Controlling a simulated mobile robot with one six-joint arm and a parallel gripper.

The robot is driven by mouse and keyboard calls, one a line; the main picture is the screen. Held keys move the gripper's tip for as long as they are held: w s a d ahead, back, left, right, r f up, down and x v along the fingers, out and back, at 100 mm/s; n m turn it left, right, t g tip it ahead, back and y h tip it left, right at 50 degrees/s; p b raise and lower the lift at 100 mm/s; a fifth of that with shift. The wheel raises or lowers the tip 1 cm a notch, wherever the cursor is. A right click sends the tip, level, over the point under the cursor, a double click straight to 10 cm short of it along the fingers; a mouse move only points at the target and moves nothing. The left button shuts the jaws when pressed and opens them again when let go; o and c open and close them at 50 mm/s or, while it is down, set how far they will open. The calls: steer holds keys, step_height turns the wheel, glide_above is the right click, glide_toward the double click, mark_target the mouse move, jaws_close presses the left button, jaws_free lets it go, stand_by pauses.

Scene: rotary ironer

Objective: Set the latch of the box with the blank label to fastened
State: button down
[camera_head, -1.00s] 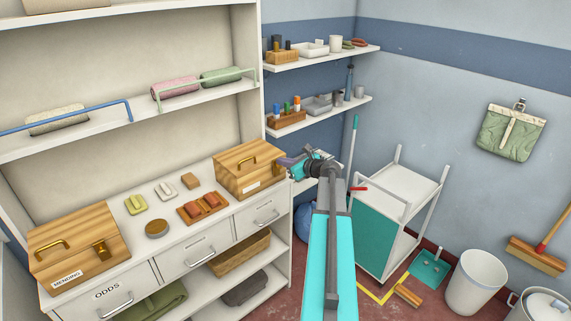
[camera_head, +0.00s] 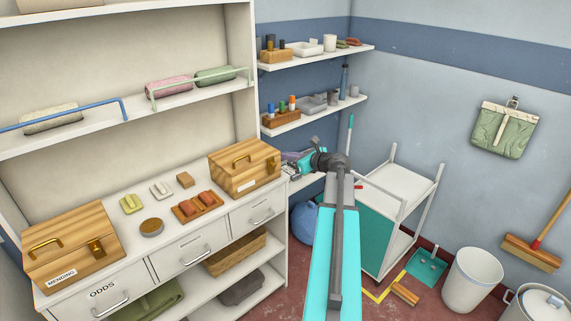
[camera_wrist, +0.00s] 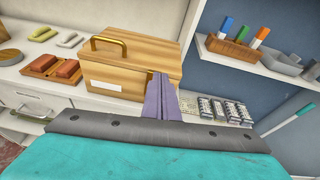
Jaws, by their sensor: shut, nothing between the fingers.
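The wooden box with the blank label (camera_head: 240,170) stands at the right end of the cabinet top, its lid down and a brass handle on top. In the wrist view the box (camera_wrist: 112,77) fills the middle, with its blank white label (camera_wrist: 103,86) on the front. A bit of brass (camera_wrist: 150,75) shows beside my fingers, probably its latch; the fingers hide most of it, so its setting cannot be told. My gripper (camera_head: 284,154) is at the box's right end, shut and empty. Its purple fingers (camera_wrist: 161,80) overlap the box's right part; contact cannot be told.
A second wooden box (camera_head: 72,245) labelled MENDING stands at the left end. Soaps, a round tin (camera_head: 151,226) and a wooden tray (camera_head: 197,207) lie between the boxes. Wall shelves (camera_head: 315,113) rise behind my gripper. A white trolley (camera_head: 400,190) stands to the right.

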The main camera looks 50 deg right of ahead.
steer(key=shift+s+r+b, duration=0.2)
steer(key=shift+s+r, duration=0.05)
steer(key=shift+r, duration=0.7)
steer(key=shift+s+r+b, duration=0.25)
steer(key=shift+r, duration=0.75)
steer(key=shift+s+r+b, duration=0.2)
steer(key=shift+s+r, duration=0.05)
steer(key=shift+r, duration=0.7)
steer(key=a+f+n+g+y+b, duration=0.1)
steer(key=a+f+n+g+y, duration=0.4)
steer(key=a+f, duration=1.3)
steer(key=a+f+n+g+b, duration=0.1)
steer(key=a+f+n+g, duration=0.3)
steer(key=a+f+n, duration=1.05)
steer(key=s+a+f+n+g, duration=0.1)
steer(key=s+a+f+g, duration=0.45)
steer(key=a+f, duration=0.9)
steer(key=s+a+f+n+g+h, duration=0.1)
steer(key=s+f+n, duration=0.3)
steer(key=s, duration=0.5)
steer(key=s+a+f+n+g+h+b, duration=0.1)
steer(key=s+a+f+n, duration=0.3)
steer(key=s, duration=0.5)
steer(key=s+a+f+n+g+h, duration=0.2)
steer(key=s+f+n, duration=0.4)
steer(key=s, duration=0.3)
steer(key=shift+s+a+n+g+b, duration=0.35)
steer(key=shift+a+n+g, duration=0.2)
steer(key=shift+g, duration=0.3)
